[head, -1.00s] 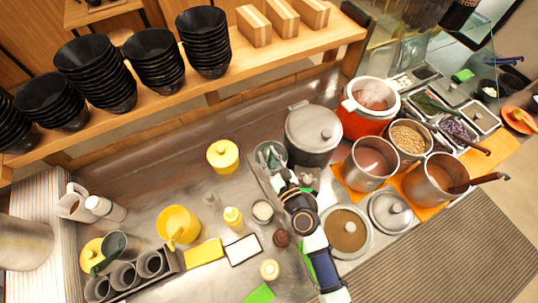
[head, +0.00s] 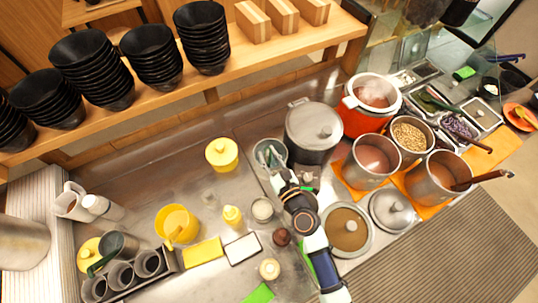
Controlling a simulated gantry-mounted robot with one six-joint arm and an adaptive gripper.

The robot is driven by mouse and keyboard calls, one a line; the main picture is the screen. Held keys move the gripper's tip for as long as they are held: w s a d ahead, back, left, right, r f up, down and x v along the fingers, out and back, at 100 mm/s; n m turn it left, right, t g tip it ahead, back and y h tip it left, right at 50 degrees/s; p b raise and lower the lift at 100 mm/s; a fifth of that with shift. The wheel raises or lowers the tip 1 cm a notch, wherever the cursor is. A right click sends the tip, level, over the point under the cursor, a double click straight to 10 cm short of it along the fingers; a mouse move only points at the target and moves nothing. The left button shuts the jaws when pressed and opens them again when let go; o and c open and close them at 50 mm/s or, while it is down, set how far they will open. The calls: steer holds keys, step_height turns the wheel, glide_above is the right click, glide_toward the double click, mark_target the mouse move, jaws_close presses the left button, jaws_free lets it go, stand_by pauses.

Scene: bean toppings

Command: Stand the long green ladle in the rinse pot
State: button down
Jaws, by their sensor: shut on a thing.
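My gripper (head: 279,177) is at the near rim of the grey-green rinse pot (head: 284,146), left of the big lidded pot. It is shut on what looks like the long green ladle (head: 268,158). Thin pale greenish shapes show inside the pot's mouth, just beyond the fingers. The gripper hides much of the held piece, and I cannot tell whether it touches the pot's bottom or wall.
A tall lidded steel pot (head: 314,135) stands close right of the rinse pot. A yellow lidded pot (head: 222,154) is to the left. A white cup (head: 262,209) and a yellow bottle (head: 232,217) stand nearby.

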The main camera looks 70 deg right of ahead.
steer(key=shift+a+f, duration=0.15)
steer(key=c, duration=0.9)
jaws_free()
steer(key=shift+o, duration=0.2)
step_height(320, 180, up, 12)
steer(key=s+a+p, duration=0.1)
steer(key=a+p, duration=0.2)
steer(key=p, duration=1)
steer(key=shift+r, duration=0.25)
